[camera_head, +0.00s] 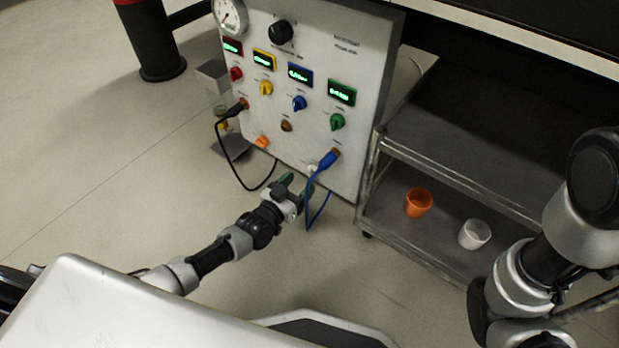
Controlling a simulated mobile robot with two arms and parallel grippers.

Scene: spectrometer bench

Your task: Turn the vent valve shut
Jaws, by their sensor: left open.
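The upright grey instrument panel (355,60) carries several knobs, displays and plugs. No label that I can read marks the vent valve. An orange knob (262,141) sits low on the panel's left side. A small white fitting (312,168) sits low on the right, beside the blue plug (327,160). My left gripper (297,184) is open and empty in front of the panel's lower edge, close to the white fitting and the blue cable; I cannot tell if it touches the cable. My right arm comes in at the right, and its gripper is out of view.
A black cable (233,163) and a blue cable (307,208) hang in loops before the panel. A metal cart (400,156) stands to the right, with an orange cup (418,202) and a white cup (474,234) on its lower shelf.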

